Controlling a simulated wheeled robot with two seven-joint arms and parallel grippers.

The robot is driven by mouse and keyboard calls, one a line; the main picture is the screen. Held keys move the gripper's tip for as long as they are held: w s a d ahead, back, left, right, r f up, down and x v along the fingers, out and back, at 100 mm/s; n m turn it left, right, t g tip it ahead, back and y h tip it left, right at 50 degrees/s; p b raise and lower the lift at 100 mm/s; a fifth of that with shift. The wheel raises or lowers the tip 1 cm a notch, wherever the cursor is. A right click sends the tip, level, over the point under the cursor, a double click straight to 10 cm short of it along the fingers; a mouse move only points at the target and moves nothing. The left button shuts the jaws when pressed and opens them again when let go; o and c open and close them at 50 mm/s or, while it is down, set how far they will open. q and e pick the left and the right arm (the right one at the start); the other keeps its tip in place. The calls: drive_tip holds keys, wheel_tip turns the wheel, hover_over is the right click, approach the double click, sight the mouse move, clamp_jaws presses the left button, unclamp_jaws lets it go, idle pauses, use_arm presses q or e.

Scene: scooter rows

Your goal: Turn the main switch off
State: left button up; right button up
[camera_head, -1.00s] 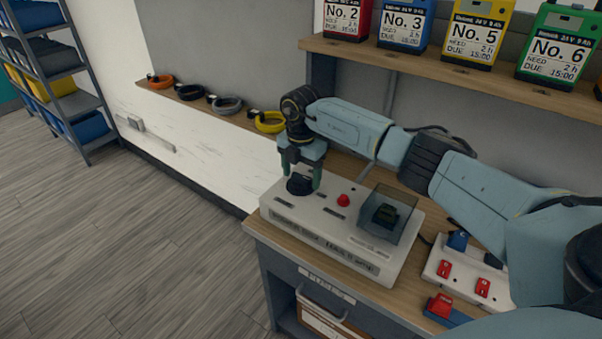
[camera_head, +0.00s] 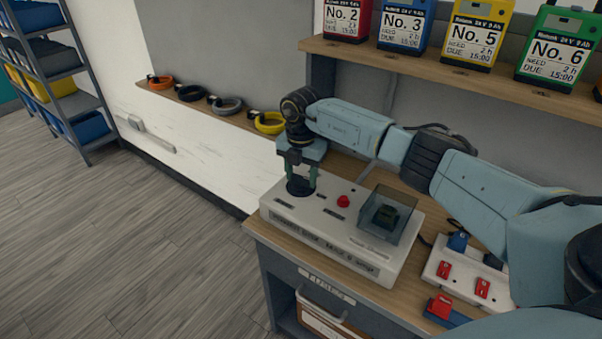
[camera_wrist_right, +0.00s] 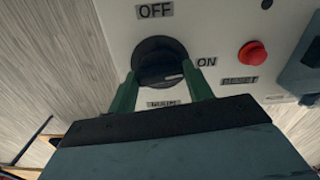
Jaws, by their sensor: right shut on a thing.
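The main switch (camera_wrist_right: 160,60) is a round black rotary knob on the top left of a white control box (camera_head: 330,236). In the right wrist view its white pointer mark faces the ON label (camera_wrist_right: 207,62), and the OFF label (camera_wrist_right: 155,11) is above the knob. My right gripper (camera_head: 301,186) points down over the knob, its green fingers on either side of it. It is shut on the knob, which also shows as a dark disc in the head view (camera_head: 299,188). My left gripper is not in view.
A red reset button (camera_wrist_right: 252,54) sits right of the knob. A clear cover (camera_head: 388,212) over a dark part stands on the box's right side. A white strip with red switches (camera_head: 463,268) lies further right. A shelf of labelled batteries (camera_head: 470,68) is above.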

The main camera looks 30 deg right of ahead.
drive_tip(key=n, duration=1.3)
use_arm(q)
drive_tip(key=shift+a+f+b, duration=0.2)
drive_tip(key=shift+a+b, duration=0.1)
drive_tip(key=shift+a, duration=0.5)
use_arm(e)
drive_tip(key=shift+n, duration=1.6)
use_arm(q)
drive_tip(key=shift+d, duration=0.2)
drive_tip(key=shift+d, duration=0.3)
use_arm(e)
drive_tip(key=o, duration=1)
